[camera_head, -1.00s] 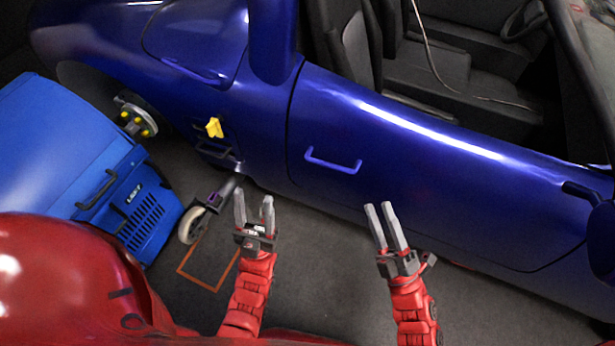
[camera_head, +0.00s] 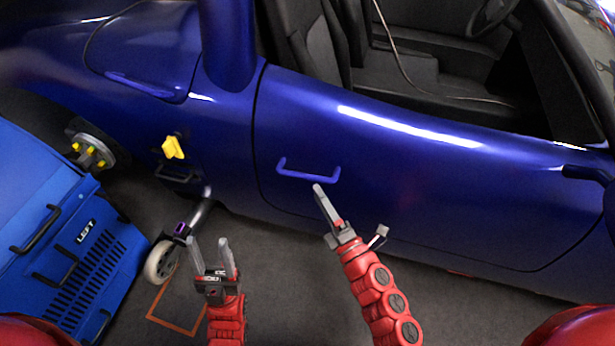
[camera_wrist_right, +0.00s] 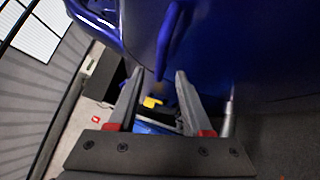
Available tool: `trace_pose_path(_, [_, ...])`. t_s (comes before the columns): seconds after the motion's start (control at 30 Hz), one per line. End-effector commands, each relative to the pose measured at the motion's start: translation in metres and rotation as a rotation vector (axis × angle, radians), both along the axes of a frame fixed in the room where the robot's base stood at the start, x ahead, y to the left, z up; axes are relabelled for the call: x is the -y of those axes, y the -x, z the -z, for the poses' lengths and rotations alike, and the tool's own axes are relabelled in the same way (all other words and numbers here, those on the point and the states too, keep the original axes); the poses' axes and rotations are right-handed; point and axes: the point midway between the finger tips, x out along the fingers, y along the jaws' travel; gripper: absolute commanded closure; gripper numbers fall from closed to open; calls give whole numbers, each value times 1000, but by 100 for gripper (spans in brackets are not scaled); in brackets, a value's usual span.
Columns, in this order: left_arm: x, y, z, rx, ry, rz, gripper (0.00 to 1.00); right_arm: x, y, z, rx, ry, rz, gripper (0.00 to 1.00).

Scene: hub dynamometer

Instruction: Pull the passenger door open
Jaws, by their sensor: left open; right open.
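The passenger door (camera_head: 400,190) is a dark blue car panel, and it looks closed, flush with the body. Its blue bar handle (camera_head: 308,174) stands out near the door's left edge. In the right wrist view the handle (camera_wrist_right: 172,40) hangs beyond the fingertips, near the top middle. My right gripper (camera_head: 322,195) is just below the handle's right end, apart from it as far as I can tell. Its two fingers are spread and empty in the right wrist view (camera_wrist_right: 160,85). My left gripper (camera_head: 212,250) is open and empty, lower left of the handle, above the floor.
A blue cabinet (camera_head: 95,265) marked LEFT stands at the left. A caster wheel (camera_head: 160,262) is beside it. A yellow piece (camera_head: 173,147) sits on the car body left of the door. Grey floor (camera_head: 290,270) lies clear between my arms.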

Motion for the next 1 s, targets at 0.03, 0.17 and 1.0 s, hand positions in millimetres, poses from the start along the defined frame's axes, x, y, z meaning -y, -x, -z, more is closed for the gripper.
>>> trace_pose_path(0.03, [0, 0, 0, 0, 0, 0, 50, -8, -10, -4, 5, 0, -6, 50])
trace_pose_path(0.17, [0, 0, 1, 0, 0, 0, 50, -19, -32, -8, 2, -1, -4, 50])
trace_pose_path(1.0, [0, 0, 1, 0, 0, 0, 50, -31, -57, -13, -1, 0, -1, 99])
